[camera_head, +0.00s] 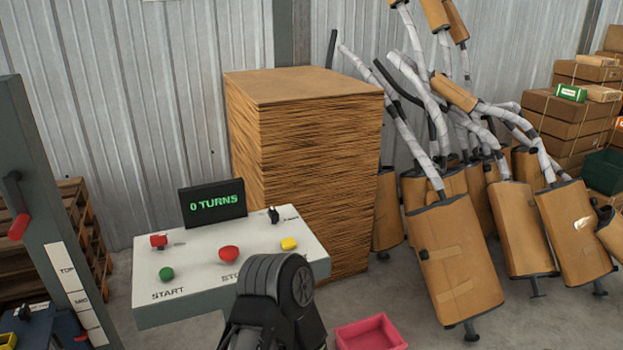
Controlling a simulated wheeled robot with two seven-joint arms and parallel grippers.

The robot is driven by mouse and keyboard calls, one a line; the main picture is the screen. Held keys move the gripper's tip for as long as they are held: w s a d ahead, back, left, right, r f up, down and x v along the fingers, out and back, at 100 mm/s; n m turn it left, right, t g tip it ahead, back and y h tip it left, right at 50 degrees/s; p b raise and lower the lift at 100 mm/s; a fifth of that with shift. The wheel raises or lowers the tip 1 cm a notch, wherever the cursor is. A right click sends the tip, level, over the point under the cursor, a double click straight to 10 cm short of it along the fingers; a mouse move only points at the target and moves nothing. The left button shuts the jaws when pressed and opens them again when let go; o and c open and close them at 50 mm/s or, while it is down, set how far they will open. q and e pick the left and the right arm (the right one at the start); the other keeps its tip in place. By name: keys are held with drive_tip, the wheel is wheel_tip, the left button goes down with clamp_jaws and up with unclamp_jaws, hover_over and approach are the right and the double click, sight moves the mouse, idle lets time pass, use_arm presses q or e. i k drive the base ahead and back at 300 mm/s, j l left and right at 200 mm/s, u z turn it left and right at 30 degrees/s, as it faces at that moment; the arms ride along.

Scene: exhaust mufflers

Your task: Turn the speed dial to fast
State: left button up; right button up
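The white control panel (215,256) stands left of centre, below a black display (212,205) reading "0 TURNS" in green. A small black knob (273,215) stands at its back right, with a small label beside it that is too small to read. It may be the speed dial, and its setting cannot be made out. A green button (166,273) sits above the word START, with a red button (229,254) to its right. No gripper fingers show.
A red control (158,240) and a yellow button (288,244) are also on the panel. A tall cardboard stack (305,160) stands behind it. A pink bin (371,333) is on the floor, and wrapped mufflers (458,260) lean at right. A grey post (50,210) stands left.

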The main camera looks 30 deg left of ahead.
sight(274, 214)
drive_tip(key=i+l+u, duration=0.2)
drive_tip(key=i, duration=0.25)
drive_tip(key=i+u, duration=0.2)
drive_tip(key=i, duration=0.25)
drive_tip(key=i+l+u, duration=0.2)
drive_tip(key=i, duration=0.2)
